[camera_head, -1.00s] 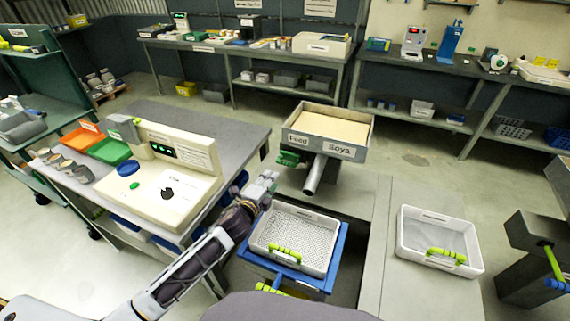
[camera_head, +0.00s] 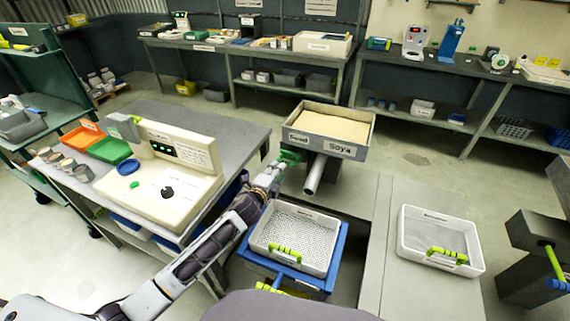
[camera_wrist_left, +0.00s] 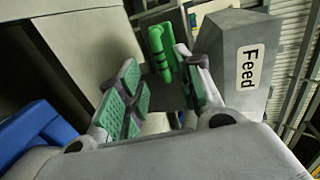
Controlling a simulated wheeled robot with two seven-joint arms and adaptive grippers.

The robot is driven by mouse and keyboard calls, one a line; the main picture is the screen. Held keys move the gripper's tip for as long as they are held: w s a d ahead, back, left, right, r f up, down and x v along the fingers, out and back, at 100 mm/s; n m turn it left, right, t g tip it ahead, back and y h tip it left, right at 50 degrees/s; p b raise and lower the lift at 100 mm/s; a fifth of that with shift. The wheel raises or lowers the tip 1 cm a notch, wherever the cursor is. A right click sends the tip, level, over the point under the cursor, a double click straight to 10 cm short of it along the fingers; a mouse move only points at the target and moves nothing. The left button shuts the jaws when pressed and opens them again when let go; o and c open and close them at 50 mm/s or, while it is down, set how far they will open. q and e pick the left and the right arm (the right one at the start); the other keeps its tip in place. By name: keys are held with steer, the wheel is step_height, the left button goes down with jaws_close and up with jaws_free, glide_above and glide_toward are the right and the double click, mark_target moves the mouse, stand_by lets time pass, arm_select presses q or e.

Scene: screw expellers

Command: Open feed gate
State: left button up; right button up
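The grey feed hopper (camera_head: 330,137), labelled Feed and Soya, holds pale material in its top tray. A green gate handle (camera_head: 290,157) sticks out at its lower left side. In the left wrist view the green handle (camera_wrist_left: 162,52) is ahead, in line with the gap between my fingers, beside the hopper's Feed face (camera_wrist_left: 248,70). My left gripper (camera_head: 272,172) is just left of and below the handle. In the wrist view the left gripper (camera_wrist_left: 163,88) is open, with its green-padded fingers apart; contact with the handle cannot be told. My right gripper is not in view.
A metal outlet tube (camera_head: 315,175) slopes down from the hopper. Below it a white perforated tray (camera_head: 296,211) sits in a blue frame (camera_head: 338,262). A white tray (camera_head: 476,240) stands at right. A cream control machine (camera_head: 195,190) stands on the bench at left.

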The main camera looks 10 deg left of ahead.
mark_target(285, 162)
arm_select(q)
steer(key=x, duration=0.7)
steer(key=shift+w+f+b, duration=0.1)
steer(key=shift+w+b, duration=0.1)
steer(key=shift+b, duration=0.1)
steer(key=shift+w+d, duration=0.1)
steer(key=shift+w, duration=0.1)
steer(key=c, duration=0.7)
jaws_close()
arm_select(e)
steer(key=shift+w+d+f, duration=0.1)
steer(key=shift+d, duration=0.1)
